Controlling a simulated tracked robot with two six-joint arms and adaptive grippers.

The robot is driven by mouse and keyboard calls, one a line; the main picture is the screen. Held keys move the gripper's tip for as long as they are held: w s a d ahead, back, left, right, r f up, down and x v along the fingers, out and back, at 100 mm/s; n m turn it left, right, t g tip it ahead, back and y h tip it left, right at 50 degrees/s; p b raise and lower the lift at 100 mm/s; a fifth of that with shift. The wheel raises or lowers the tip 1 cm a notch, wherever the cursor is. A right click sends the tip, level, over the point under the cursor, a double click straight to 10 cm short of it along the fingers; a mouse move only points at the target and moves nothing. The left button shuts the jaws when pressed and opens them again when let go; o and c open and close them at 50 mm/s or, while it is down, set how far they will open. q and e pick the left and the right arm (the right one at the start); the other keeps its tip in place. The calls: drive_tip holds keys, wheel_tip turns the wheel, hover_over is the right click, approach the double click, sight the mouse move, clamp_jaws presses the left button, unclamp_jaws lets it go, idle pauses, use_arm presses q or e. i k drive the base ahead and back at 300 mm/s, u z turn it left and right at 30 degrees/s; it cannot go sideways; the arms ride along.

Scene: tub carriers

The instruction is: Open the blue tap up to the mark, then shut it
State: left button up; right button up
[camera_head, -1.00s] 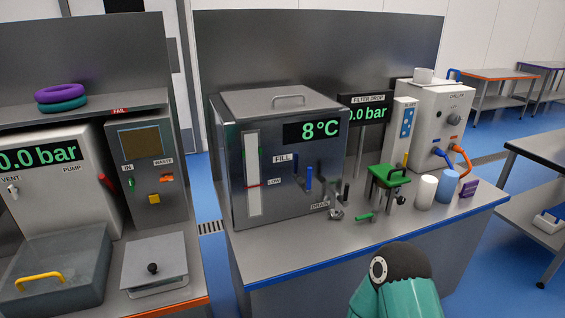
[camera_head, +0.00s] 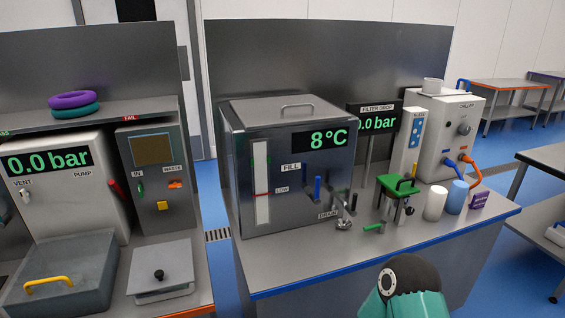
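The blue tap (camera_head: 317,187) is a small upright lever on the front of the steel tank (camera_head: 238,185), right of the FILL label (camera_head: 291,167). No liquid level can be made out in the gauge. Below and right of the blue tap is a metal drain tap (camera_head: 345,222) with a dark lever, near the DRAIN label. Neither gripper is in view; only a teal and black part of my own arm shows at the bottom edge.
The counter's blue front edge (camera_head: 380,266) runs below the tank. Right of the tank are a green stand (camera_head: 397,184), white cup (camera_head: 435,203), blue cup (camera_head: 456,197) and chiller (camera_head: 440,140). The counter's front strip is clear.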

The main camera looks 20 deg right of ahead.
sight(314, 197)
drive_tip(key=z, duration=1.05)
drive_tip(key=i, duration=0.15)
drive_tip(key=u, duration=3.15)
drive_tip(key=k, duration=0.5)
drive_tip(key=u, duration=0.85)
drive_tip(key=i, duration=0.15)
drive_tip(key=z, duration=2.6)
drive_tip(key=k, duration=0.15)
drive_tip(key=i, duration=0.55)
